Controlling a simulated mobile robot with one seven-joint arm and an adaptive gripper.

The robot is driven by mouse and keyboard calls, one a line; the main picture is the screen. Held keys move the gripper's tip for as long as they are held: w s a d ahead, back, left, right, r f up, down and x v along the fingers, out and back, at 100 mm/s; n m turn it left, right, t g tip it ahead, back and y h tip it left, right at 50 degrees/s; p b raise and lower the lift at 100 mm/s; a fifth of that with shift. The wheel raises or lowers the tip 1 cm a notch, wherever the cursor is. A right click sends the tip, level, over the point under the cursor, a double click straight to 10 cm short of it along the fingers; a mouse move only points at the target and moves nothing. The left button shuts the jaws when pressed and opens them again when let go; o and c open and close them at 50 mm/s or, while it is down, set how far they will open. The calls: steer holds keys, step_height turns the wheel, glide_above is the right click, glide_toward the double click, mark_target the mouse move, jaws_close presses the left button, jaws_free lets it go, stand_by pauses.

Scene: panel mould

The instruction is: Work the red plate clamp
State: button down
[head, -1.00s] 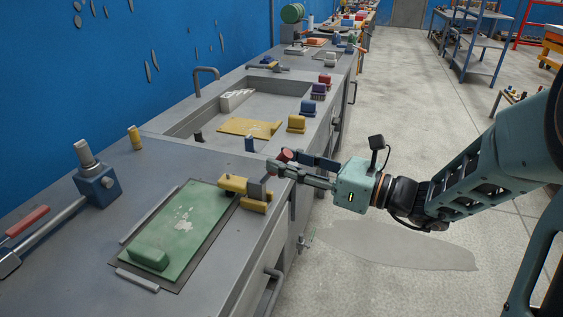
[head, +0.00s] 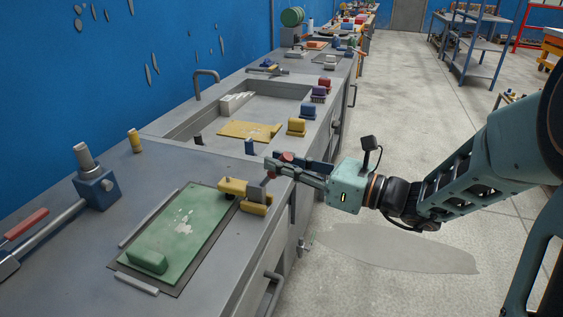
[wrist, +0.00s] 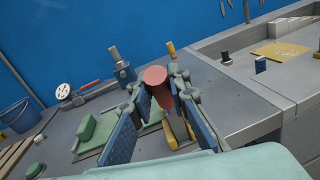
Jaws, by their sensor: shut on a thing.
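The plate clamp (head: 233,187) has a yellow body at the right edge of the green plate (head: 190,222). A grey upright piece (head: 256,193) stands at its right end, over a second yellow block (head: 254,209). My gripper (head: 277,165) is at the right of the clamp, reaching in from the right. It is shut on the clamp's red handle (wrist: 157,77), a round-ended cylinder between the fingertips in the wrist view; it also shows in the head view (head: 287,156). My fingers hide how the handle joins the clamp. Part of the yellow shows below it in the wrist view (wrist: 170,136).
A green block (head: 147,261) lies on the plate's near end. A blue block with a metal post (head: 97,188) stands at the left. A sink (head: 180,123) lies beyond the clamp. Several coloured blocks line the counter's right edge.

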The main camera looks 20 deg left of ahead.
steer(key=shift+r, duration=0.1)
steer(key=shift+a+r+h+p, duration=0.2)
steer(key=shift+a+h+p, duration=0.1)
steer(key=shift+p, duration=0.85)
steer(key=shift+f, duration=0.15)
steer(key=c, duration=1.8)
jaws_free()
steer(key=v, duration=1.2)
steer(key=shift+d, duration=0.1)
